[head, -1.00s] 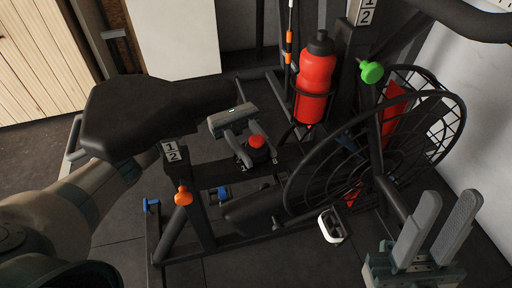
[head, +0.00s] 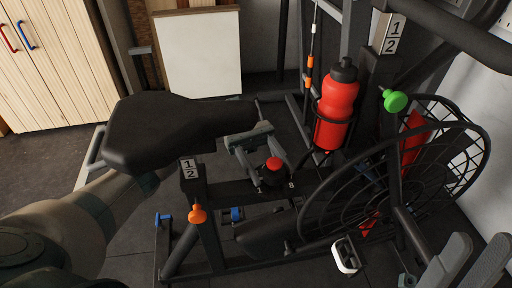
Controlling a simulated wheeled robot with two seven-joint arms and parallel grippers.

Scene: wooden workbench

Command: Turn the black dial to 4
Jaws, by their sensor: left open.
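The black dial (head: 273,180) with a red top sits on the frame of an exercise bike, right of the seat. Its numbers and pointer are too small to read. My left gripper (head: 272,168) reaches in from behind the seat. It is open, with one finger on each side of the dial; I cannot tell whether they touch it. My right gripper (head: 468,266) is at the lower right, open and empty between its two grey fingers, partly cut off by the picture edge and away from the dial.
The black seat (head: 170,130) lies over part of my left arm. A red bottle (head: 337,105) stands right of the dial. An orange knob (head: 197,214), a green knob (head: 396,101) and the caged flywheel (head: 335,205) are nearby. A white pedal (head: 345,256) is lower down.

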